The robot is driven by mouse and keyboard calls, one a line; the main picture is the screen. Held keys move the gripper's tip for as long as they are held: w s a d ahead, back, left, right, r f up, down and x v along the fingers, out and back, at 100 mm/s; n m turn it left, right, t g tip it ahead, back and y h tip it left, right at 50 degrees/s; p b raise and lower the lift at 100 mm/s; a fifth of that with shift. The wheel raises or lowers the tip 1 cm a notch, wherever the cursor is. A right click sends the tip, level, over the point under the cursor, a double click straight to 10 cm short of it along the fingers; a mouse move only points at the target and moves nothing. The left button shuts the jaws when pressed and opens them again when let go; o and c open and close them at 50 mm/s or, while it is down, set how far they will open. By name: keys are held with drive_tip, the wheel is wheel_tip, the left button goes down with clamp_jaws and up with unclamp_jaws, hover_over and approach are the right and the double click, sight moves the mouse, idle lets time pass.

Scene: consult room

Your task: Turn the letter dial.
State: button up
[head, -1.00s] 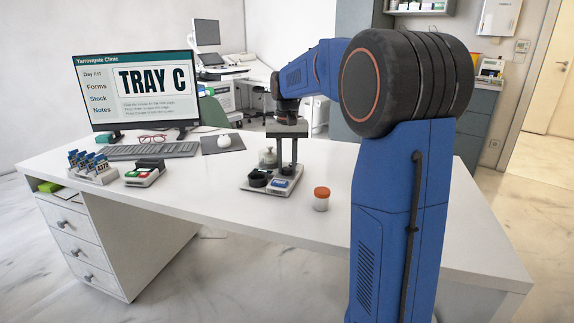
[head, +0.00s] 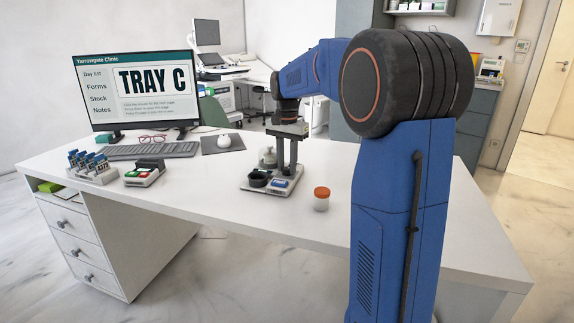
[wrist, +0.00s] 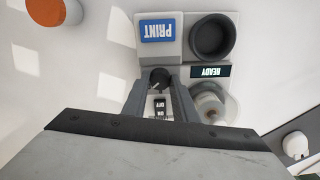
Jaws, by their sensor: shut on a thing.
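The letter dial (wrist: 159,77) is a small dark round knob on the pale desktop device (wrist: 181,70). It shows in the wrist view between the fingertips of my gripper (wrist: 158,84), which is shut on it. The device also has a blue PRINT button (wrist: 162,27) and a small display (wrist: 212,71) reading READY. In the head view my gripper (head: 284,172) reaches down onto the device (head: 256,190), and the dial is hidden there. The monitor (head: 154,85) reads TRAY C.
A black cup (head: 258,179) and a pale round-topped object (head: 268,156) stand on the device close to my fingers. An orange-lidded jar (head: 321,200) stands to the right. A stamp rack (head: 92,168), a keyboard (head: 152,150) and a mouse (head: 224,141) lie left.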

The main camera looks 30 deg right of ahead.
sight(287, 168)
idle(0.3)
drive_tip(key=o, duration=0.8)
drive_tip(key=shift+c, duration=0.2)
wheel_tip(287, 168, up, 18)
drive_tip(key=shift+f, duration=0.25)
drive_tip(key=s+a+f+n+t, duration=0.1)
drive_tip(key=s+a+f+n, duration=0.3)
drive_tip(key=s, duration=0.5)
drive_tip(key=s+a+f+n+t, duration=0.1)
drive_tip(key=s+a+f+n, duration=0.15)
drive_tip(key=s+f, duration=0.5)
drive_tip(key=s+a+f+n+t, duration=0.1)
drive_tip(key=s+a+f+n, duration=0.3)
drive_tip(key=s, duration=0.6)
drive_tip(key=s+a+f+n+t, duration=0.1)
drive_tip(key=s+a+f, duration=0.1)
drive_tip(key=s+f, duration=0.6)
drive_tip(key=shift+s+a+f+t, duration=0.25)
drive_tip(key=shift+f+t, duration=0.15)
drive_tip(key=shift+f, duration=0.25)
